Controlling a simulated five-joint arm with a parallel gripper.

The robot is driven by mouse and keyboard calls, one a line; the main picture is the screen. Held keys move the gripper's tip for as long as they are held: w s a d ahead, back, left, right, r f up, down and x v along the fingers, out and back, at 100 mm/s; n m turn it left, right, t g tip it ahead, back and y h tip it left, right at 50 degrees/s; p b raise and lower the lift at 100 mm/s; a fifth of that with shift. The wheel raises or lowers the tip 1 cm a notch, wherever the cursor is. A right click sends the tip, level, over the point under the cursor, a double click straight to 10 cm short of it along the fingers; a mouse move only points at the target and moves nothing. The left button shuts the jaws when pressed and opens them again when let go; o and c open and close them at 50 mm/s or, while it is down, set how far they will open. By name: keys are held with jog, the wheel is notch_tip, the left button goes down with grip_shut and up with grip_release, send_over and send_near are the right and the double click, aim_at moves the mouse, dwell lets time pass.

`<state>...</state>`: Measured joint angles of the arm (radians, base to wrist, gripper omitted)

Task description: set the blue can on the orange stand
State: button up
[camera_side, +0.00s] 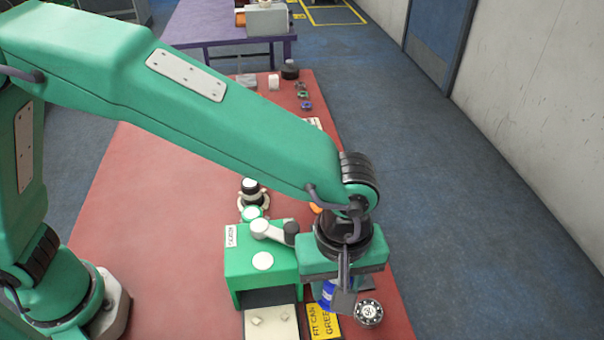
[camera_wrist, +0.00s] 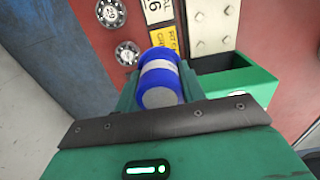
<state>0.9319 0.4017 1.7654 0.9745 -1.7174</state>
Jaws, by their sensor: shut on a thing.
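The blue can (camera_wrist: 161,66) with a pale band sits between the two green jaws of my gripper (camera_wrist: 160,88) in the wrist view. The jaws are shut on its sides. In the side view a small part of the blue can (camera_side: 327,294) shows beside the grey finger of my gripper (camera_side: 338,290), near the table's front right. I cannot tell whether the can touches the table. A small orange patch (camera_side: 316,208), possibly the orange stand, shows behind my wrist; the rest is hidden. No orange stand shows in the wrist view.
A green box (camera_side: 240,280) with an open front stands left of my gripper. A pale plate (camera_side: 270,322) and a yellow label (camera_side: 322,322) lie in front. A round metal piece (camera_side: 368,313) is close on the right. Small parts line the red table's (camera_side: 135,185) far end.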

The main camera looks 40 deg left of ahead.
jog(key=shift+w+a, duration=0.25)
jog(key=shift+w, duration=0.35)
jog(key=w+a, duration=0.9)
jog(key=w, duration=0.5)
jog(key=shift+a, duration=0.15)
jog(key=shift+w+f, duration=0.1)
jog(key=w+a+f, duration=0.2)
jog(key=w, duration=0.1)
jog(key=w+a+f, duration=0.2)
jog(key=w, duration=0.1)
jog(key=w+a+f, duration=0.3)
jog(key=shift+f, duration=1.95)
jog(key=shift+f, duration=0.1)
